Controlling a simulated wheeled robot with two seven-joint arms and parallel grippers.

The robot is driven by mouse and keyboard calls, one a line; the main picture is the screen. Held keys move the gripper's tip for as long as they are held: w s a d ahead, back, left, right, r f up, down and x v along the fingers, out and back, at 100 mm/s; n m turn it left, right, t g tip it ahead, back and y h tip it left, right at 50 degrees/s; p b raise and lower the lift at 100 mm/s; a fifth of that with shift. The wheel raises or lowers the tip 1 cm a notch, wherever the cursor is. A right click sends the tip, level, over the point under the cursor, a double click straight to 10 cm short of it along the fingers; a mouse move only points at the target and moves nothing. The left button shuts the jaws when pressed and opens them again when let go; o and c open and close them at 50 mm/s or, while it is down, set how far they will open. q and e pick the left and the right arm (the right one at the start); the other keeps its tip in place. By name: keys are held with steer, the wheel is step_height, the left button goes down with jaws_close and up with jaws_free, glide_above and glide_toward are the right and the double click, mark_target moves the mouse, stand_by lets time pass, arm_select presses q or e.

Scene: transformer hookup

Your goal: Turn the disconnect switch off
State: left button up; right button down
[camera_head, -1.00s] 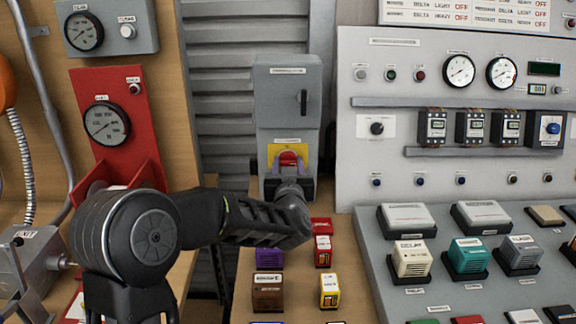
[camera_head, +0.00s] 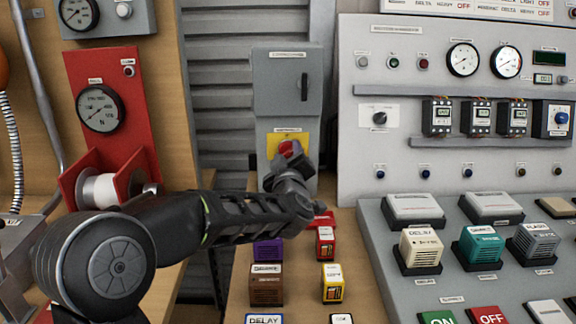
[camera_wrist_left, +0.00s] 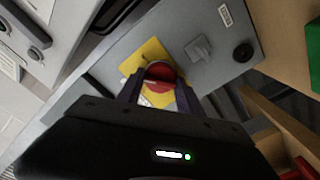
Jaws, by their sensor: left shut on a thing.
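The disconnect switch is a red rotary knob (camera_head: 289,148) on a yellow plate (camera_head: 273,146) on the lower front of a grey cabinet (camera_head: 287,85). My left gripper (camera_head: 291,157) reaches up to the knob from below, its arm coming in from the left. In the left wrist view the red knob (camera_wrist_left: 159,74) lies between the two fingers of the gripper (camera_wrist_left: 158,90), in front of the yellow plate (camera_wrist_left: 146,57). The fingers are shut on the knob and hide its sides. My right gripper is not in view.
A grey panel with gauges (camera_head: 463,60) and relays stands right of the cabinet. Small coloured blocks, including a yellow one (camera_head: 332,283) and a brown one (camera_head: 266,285), stand on the wooden bench below my arm. A red gauge stand (camera_head: 99,105) is at left.

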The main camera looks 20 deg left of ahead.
arm_select(q)
steer(key=n+b, duration=0.1)
steer(key=n, duration=0.1)
steer(key=n+b, duration=0.1)
steer(key=b, duration=0.1)
steer(key=n+b, duration=0.1)
steer(key=n, duration=0.1)
steer(key=shift+f+n+b, duration=0.25)
steer(key=shift+n+b, duration=1)
steer(key=shift+n, duration=0.25)
steer(key=shift+r+n+b, duration=0.15)
steer(key=shift+n+b, duration=0.5)
steer(key=shift+n, duration=0.45)
steer(key=shift+a, duration=0.1)
steer(key=o, duration=1.4)
steer(key=shift+c, duration=0.2)
